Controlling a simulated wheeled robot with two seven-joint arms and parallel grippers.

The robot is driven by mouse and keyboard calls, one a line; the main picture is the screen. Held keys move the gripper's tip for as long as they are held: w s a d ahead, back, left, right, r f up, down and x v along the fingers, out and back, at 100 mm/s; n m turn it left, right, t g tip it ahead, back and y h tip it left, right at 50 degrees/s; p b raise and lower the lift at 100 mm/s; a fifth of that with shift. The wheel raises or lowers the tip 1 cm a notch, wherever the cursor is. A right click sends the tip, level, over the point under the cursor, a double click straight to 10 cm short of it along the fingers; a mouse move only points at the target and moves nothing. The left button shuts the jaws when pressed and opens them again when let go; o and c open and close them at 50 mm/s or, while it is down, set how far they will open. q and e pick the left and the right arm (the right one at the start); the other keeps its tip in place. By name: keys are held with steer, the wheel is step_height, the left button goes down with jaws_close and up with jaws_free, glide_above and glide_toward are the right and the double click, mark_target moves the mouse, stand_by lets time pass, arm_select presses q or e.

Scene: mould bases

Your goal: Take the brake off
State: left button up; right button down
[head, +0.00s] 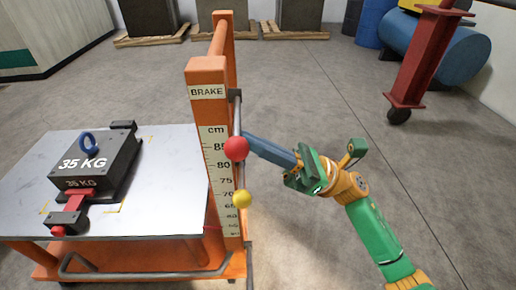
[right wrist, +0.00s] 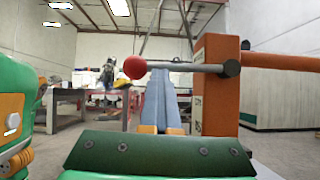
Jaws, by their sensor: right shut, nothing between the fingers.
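The orange post (head: 208,80) of a lift cart carries a "BRAKE" label and a cm scale. A grey brake lever (head: 237,115) with a red ball knob (head: 235,148) is on the post's right side. In the right wrist view the lever (right wrist: 185,67) runs from its pivot on the post to the red knob (right wrist: 135,67). My right gripper (head: 248,138) is shut and empty, its blue fingertips close to the lever beside the knob. The fingers (right wrist: 160,95) also show in the right wrist view; whether they touch the lever, I cannot tell. My left gripper is out of view.
A yellow ball knob (head: 242,198) sits lower by the post. The cart's platform (head: 170,165) bears a black 35 KG block (head: 85,165) with a blue ring, held by a red clamp. A red beam stand (head: 425,60) is at the right. Floor between is clear.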

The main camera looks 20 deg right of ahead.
arm_select(q)
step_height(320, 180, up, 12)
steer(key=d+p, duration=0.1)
steer(key=p, duration=1)
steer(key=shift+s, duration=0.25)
arm_select(e)
step_height(320, 180, up, 6)
steer(key=m+t+h, duration=0.5)
steer(key=m+t, duration=0.1)
steer(key=m, duration=0.6)
steer(key=shift+w+r+t, duration=0.15)
steer(key=shift+t, duration=0.15)
